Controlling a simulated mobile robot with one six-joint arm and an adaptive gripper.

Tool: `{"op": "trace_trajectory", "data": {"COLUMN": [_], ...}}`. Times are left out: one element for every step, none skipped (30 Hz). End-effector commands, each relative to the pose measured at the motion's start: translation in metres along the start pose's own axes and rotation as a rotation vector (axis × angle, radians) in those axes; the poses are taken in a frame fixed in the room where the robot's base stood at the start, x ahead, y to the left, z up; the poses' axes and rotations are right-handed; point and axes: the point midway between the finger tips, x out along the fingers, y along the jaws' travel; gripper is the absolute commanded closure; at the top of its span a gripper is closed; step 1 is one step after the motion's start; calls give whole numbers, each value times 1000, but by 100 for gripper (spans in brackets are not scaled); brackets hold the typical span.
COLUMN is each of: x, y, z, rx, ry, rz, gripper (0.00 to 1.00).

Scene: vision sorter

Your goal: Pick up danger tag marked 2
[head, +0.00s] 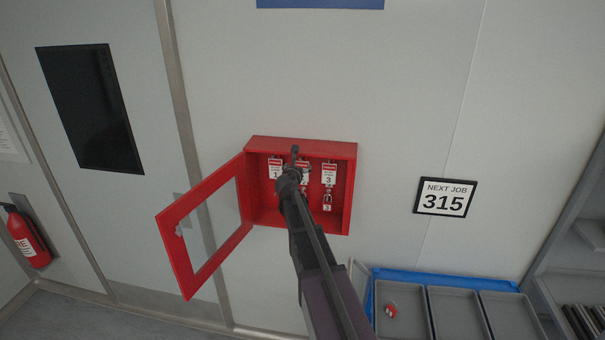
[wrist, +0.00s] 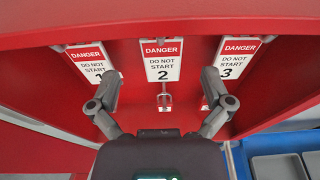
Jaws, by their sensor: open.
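The danger tag marked 2 (wrist: 162,60) hangs in the middle of the row in the red box, with a small padlock (wrist: 164,97) below it. In the head view my arm partly covers this tag (head: 303,168). The tag marked 1 (wrist: 90,60) hangs to its left and the tag marked 3 (wrist: 238,58) to its right. My gripper (wrist: 161,88) is open and empty, with its fingers spread to either side of tag 2, overlapping tags 1 and 3 in the wrist view. In the head view my gripper (head: 295,160) is at the box opening. I cannot tell its exact distance from the tag.
The red box (head: 350,185) is on the wall, its glazed door (head: 175,248) swung open to the left. Its side walls flank my gripper. Grey trays (head: 455,312) in a blue holder stand below right, one holding a small red item (head: 391,310). A sign (head: 445,197) reads 315.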

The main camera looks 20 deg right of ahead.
Motion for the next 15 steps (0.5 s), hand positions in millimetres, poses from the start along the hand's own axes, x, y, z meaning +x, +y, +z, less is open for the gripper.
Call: {"op": "trace_trajectory", "data": {"x": [9, 12, 15, 17, 18, 20, 20, 20, 20, 20, 20, 20, 20, 20, 20], "y": [0, 0, 0, 0, 0, 0, 0, 0, 0, -1, -1, -1, -1, -1, -1], "z": [-1, -1, -1, 0, 0, 0, 0, 0, 0, 0, 0, 0, 0, 0, 0], "rx": [1, 1, 1, 1, 1, 1, 1, 1, 1, 1, 1, 1, 0, 0, 0], "ry": [0, 0, 0, 0, 0, 0, 0, 0, 0, 0, 0, 0, 0, 0, 0], "rz": [-1, -1, -1, -1, -1, -1, -1, -1, 0, 0, 0, 0, 0, 0, 0], "gripper": [0, 0, 0, 0, 0, 0, 0, 0, 0, 0, 0, 0, 0, 0, 0]}}
